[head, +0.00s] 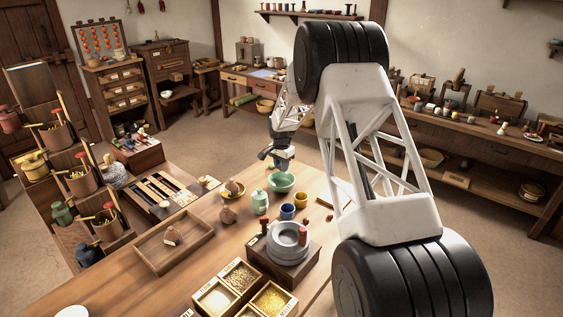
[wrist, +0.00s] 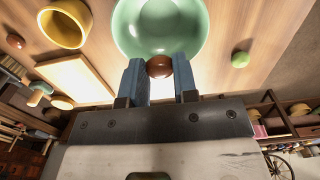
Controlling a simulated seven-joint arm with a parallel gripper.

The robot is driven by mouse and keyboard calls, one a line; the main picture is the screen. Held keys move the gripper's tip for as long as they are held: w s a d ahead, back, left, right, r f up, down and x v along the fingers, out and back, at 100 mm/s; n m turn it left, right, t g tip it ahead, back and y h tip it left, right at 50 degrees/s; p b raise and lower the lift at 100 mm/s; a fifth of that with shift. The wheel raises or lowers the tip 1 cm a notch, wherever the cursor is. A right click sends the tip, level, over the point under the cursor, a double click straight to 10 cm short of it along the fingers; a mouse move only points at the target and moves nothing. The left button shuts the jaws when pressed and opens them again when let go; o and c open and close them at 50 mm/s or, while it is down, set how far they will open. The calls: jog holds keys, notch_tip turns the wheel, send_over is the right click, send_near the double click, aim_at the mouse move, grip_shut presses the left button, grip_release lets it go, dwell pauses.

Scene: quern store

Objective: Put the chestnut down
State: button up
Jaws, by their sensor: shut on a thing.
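The chestnut (wrist: 158,68) is a small round brown thing between the blue fingertips of my gripper (wrist: 160,72) in the wrist view. The gripper is shut on it. A pale green bowl (wrist: 125,25) shows just beyond the fingertips, its near rim behind the chestnut. In the head view my gripper (head: 280,160) hangs above the same green bowl (head: 281,183) at the table's far end. The chestnut cannot be made out there. I cannot tell exactly how high it is above the bowl.
Near the bowl stand a green jar (head: 260,203), a blue cup (head: 287,212) and a yellow cup (head: 300,199). A grey quern (head: 288,243), a wooden tray (head: 150,262) and grain boxes (head: 240,274) are nearer. A small green round thing (wrist: 241,59) lies beside the bowl.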

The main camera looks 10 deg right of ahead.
aim_at(282, 177)
jog(key=shift+f, duration=3.3)
jog(key=o, duration=1)
jog(key=shift+c, duration=0.2)
jog(key=shift+r, duration=0.1)
jog(key=shift+r, duration=3.4)
jog(key=shift+s+r, duration=0.1)
